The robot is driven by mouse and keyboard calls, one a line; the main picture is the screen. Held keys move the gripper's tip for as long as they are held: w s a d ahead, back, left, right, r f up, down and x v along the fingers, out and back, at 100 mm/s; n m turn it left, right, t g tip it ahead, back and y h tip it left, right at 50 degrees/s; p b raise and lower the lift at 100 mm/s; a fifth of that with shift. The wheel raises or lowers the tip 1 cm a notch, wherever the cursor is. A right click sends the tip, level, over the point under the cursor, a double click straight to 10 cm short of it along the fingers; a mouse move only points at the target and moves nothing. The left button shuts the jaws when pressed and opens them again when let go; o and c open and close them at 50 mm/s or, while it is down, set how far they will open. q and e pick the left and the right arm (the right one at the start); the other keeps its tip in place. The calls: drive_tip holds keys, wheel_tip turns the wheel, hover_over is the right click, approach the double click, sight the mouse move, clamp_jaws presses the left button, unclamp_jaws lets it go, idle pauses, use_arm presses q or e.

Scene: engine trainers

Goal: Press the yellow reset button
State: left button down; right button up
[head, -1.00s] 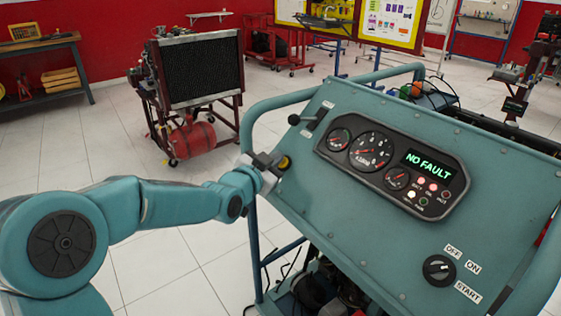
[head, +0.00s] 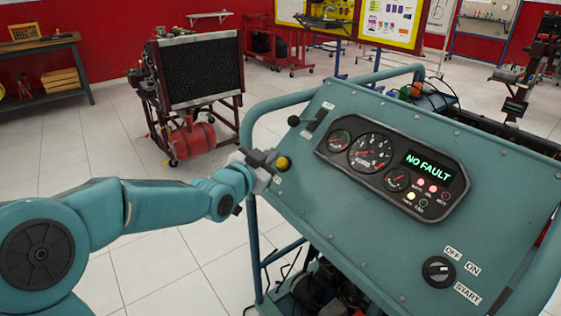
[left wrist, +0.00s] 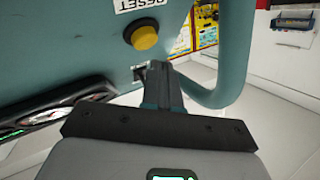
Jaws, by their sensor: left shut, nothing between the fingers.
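The yellow reset button (head: 283,163) sits near the left edge of the teal control panel (head: 330,210). It also shows in the left wrist view (left wrist: 144,37), under a white RESET label (left wrist: 138,4). My left gripper (head: 262,160) is shut and empty, just left of the button in the head view. In the wrist view its closed fingers (left wrist: 160,88) end below the button, with a visible gap between them. My right gripper is in neither view.
A gauge cluster (head: 392,165) has a display reading NO FAULT. A lever switch (head: 314,119) and a rotary key switch (head: 438,271) are on the same panel. A teal tube rail (head: 247,122) runs along the panel's left side. A radiator stand (head: 195,80) is behind.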

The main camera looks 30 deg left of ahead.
use_arm(q)
drive_tip(key=s+r, duration=0.1)
drive_tip(key=s+a+r+p, duration=0.1)
drive_tip(key=r, duration=0.1)
drive_tip(key=shift+s+a+r, duration=0.1)
drive_tip(key=shift+s+r, duration=0.1)
drive_tip(key=shift+s, duration=0.2)
idle(0.7)
